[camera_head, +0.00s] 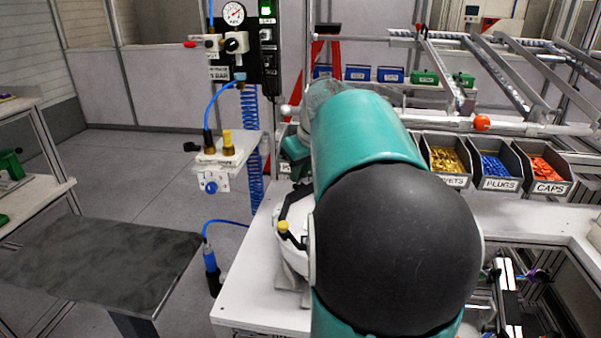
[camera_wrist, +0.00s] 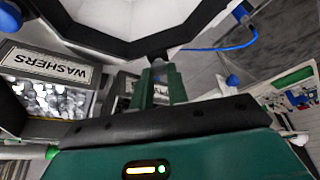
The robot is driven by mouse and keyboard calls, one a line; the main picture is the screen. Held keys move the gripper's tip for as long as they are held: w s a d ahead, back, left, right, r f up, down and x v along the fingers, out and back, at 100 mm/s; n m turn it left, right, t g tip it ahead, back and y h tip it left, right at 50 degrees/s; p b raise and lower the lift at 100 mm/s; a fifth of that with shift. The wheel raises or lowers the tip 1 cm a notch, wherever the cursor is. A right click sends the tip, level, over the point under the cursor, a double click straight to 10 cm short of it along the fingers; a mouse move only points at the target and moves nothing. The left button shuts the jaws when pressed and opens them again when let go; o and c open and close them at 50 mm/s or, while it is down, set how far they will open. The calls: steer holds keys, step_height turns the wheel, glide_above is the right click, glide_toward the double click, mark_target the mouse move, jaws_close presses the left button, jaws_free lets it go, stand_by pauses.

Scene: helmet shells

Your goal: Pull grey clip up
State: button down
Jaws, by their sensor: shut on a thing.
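A white helmet shell with a black rim (camera_head: 292,235) sits at the left of the white bench, partly hidden behind my arm in the head view. In the wrist view the black rim and pale shell (camera_wrist: 150,22) fill the top of the picture. My gripper (camera_wrist: 157,72) has its green fingers close together just below the rim's near edge. It is shut on a small grey piece, apparently the grey clip (camera_wrist: 157,56), which is mostly covered by the fingertips. My gripper and the clip are hidden by my arm in the head view.
Bins of rivets (camera_head: 449,160), plugs (camera_head: 497,166) and caps (camera_head: 545,168) stand right of my arm. A washers bin (camera_wrist: 50,88) is close on the left in the wrist view. A blue hose (camera_head: 222,98) hangs left of the bench. Metal rails (camera_head: 510,75) cross the upper right.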

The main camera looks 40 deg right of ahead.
steer(key=c, duration=1.3)
jaws_free()
steer(key=v, duration=1.4)
steer(key=shift+f, duration=0.1)
steer(key=shift+a, duration=0.1)
steer(key=shift+n+t+y, duration=0.3)
steer(key=shift+n+t, duration=0.3)
steer(key=shift+n, duration=0.1)
steer(key=s+a+f, duration=0.3)
steer(key=a+f, duration=0.3)
steer(key=a, duration=0.4)
steer(key=s+a+f, duration=0.3)
steer(key=a+f, duration=0.4)
steer(key=a, duration=0.3)
steer(key=s+a+f, duration=0.4)
steer(key=a+f, duration=0.3)
steer(key=a, duration=0.3)
steer(key=shift+s+a, duration=0.1)
steer(key=shift+a, duration=0.25)
